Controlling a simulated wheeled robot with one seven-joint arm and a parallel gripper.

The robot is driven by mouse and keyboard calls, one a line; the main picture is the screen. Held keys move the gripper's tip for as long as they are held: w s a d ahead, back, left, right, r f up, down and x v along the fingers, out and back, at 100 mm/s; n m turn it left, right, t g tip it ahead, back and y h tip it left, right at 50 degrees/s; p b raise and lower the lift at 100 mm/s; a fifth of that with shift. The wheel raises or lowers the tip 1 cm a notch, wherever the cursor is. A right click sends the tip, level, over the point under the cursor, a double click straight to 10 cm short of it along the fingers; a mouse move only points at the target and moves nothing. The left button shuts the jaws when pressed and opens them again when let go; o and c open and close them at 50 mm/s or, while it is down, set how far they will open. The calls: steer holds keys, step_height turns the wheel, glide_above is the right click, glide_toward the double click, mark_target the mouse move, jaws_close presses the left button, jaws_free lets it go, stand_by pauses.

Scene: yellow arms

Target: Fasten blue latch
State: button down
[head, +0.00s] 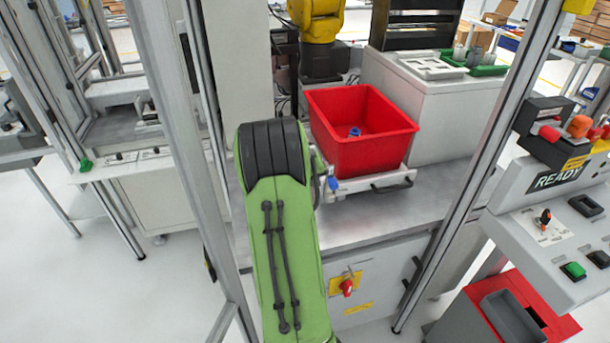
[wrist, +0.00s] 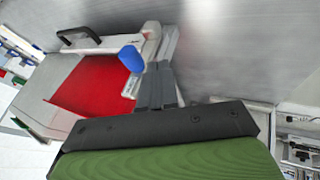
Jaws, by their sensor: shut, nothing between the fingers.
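The blue latch (head: 333,184) is a small rounded lever at the front left corner of the light grey carrier (head: 352,186) under the red crate (head: 365,155). In the wrist view the blue latch (wrist: 131,57) stands out at the carrier's corner, just left of my fingertips. My gripper (wrist: 158,66) is shut and empty. Its fingers are close beside the latch; whether they touch it I cannot tell. In the head view my green and black arm hides most of the gripper.
A small blue part (head: 354,131) lies in the red crate. The carrier has a black handle (head: 393,183) at its front. A yellow robot arm (head: 318,22) stands behind the crate. A frame post (head: 485,150) rises at right. The grey bench (head: 385,215) is clear in front.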

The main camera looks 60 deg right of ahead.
mark_target(328, 184)
steer(key=shift+s+d+f, duration=0.2)
steer(key=shift+s+d, duration=0.65)
steer(key=shift+s, duration=0.05)
steer(key=shift+s, duration=0.15)
steer(key=shift+s+d+r+y+p, duration=0.15)
steer(key=shift+d+y+p, duration=0.1)
steer(key=shift+y+p, duration=0.1)
